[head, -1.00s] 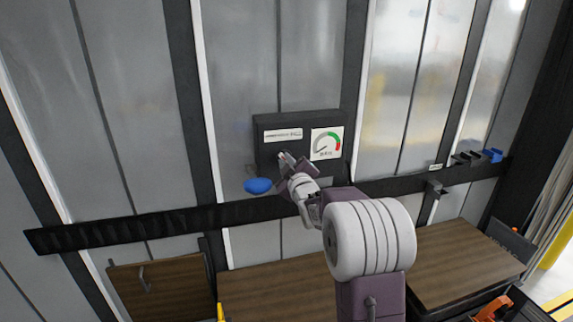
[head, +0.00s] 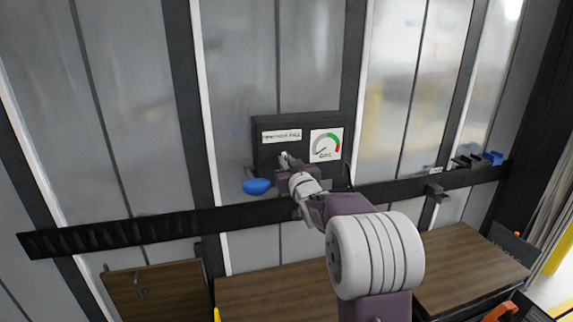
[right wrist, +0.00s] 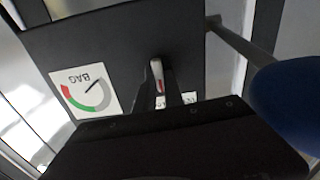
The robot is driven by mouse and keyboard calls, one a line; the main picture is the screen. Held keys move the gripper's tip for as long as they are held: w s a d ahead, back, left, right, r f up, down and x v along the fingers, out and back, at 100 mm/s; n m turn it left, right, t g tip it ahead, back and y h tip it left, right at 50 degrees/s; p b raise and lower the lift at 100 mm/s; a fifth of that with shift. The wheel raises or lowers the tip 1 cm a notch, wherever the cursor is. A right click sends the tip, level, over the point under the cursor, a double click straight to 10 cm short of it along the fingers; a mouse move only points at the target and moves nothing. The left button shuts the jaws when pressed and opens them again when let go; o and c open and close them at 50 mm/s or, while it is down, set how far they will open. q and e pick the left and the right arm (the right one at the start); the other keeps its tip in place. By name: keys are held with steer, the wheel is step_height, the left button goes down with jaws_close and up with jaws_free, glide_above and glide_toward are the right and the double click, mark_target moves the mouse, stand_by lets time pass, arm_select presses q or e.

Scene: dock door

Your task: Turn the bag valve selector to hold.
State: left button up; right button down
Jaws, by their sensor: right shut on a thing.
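A dark valve panel (head: 264,150) is fixed to the wall, with a white label strip (head: 282,136) and a round-scale gauge marked BAG (head: 326,145). The gauge also shows upside down in the right wrist view (right wrist: 85,92), with green, red and grey arcs. My right gripper (head: 286,158) is at the panel below the label. In the right wrist view its fingers (right wrist: 159,88) are shut on the pale selector lever (right wrist: 156,68), which has a red mark. The lever's base and position markings are mostly hidden. My left gripper is not in view.
A blue knob (head: 256,187) on a grey rod (right wrist: 235,42) sticks out close beside my right gripper. A dark rail (head: 120,232) crosses the wall below. Brown boards (head: 265,293) are lower down. Small hooks and blue pieces (head: 493,157) are at right.

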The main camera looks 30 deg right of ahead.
steer(key=shift+m, duration=0.4)
steer(key=c, duration=1.4)
jaws_free()
steer(key=shift+c, duration=0.2)
steer(key=shift+s, duration=0.3)
steer(key=b+v, duration=0.2)
steer(key=v, duration=0.6)
steer(key=shift+s, duration=0.2)
